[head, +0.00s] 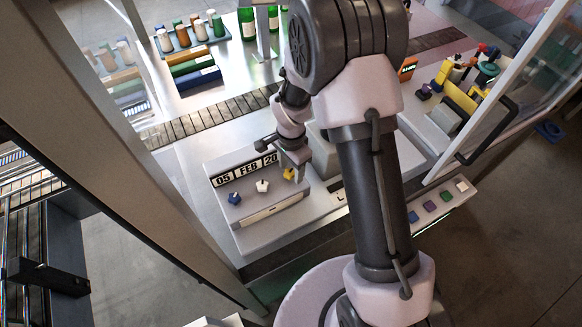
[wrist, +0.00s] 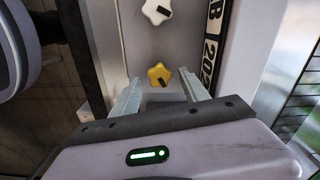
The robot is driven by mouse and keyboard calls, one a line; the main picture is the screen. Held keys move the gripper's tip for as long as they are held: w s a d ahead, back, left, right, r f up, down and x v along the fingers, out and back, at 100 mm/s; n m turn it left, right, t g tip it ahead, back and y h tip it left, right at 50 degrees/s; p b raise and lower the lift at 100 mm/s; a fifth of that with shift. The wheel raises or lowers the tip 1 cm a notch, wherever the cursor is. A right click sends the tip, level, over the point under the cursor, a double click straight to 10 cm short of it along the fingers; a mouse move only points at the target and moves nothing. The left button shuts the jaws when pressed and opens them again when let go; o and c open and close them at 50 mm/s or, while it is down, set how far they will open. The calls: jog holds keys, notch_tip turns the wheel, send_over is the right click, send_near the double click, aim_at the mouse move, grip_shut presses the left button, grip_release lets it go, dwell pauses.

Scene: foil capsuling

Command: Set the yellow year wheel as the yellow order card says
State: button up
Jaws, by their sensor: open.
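The yellow year wheel (head: 289,174) is a star-shaped knob at the right end of the date unit's row of knobs. In the wrist view the yellow year wheel (wrist: 157,73) shows a dark pointer mark on its lower right. My gripper (head: 295,162) is just above it in the head view. In the wrist view my gripper (wrist: 159,78) is open, with one finger on each side of the wheel and not closed on it. The year window (wrist: 209,55) starts with "20"; its last digits are not clear. I cannot make out a yellow order card.
The date unit (head: 222,164) reads "05 FEB" and has a blue knob (head: 234,198) and a white knob (head: 262,186) beside the yellow one. Coloured buttons (head: 430,206) lie to the right. A conveyor (head: 208,119) runs behind; a glass panel with a handle (head: 490,130) stands right.

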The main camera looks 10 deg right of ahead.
grip_shut()
jog(key=shift+n, duration=0.3)
jog(key=n+b, duration=0.1)
jog(key=n, duration=0.1)
jog(key=shift+w+f+n+b, duration=0.1)
jog(key=shift+n+b, duration=0.2)
jog(key=shift+n, duration=0.1)
jog(key=n, duration=0.2)
jog(key=shift+a+n+b, duration=0.1)
jog(key=shift+n+b, duration=0.3)
jog(key=n, duration=0.5)
jog(key=shift+w+a+n+b, duration=0.1)
jog(key=shift+a+n+b, duration=0.05)
jog(key=shift+n+b, duration=0.2)
grip_release()
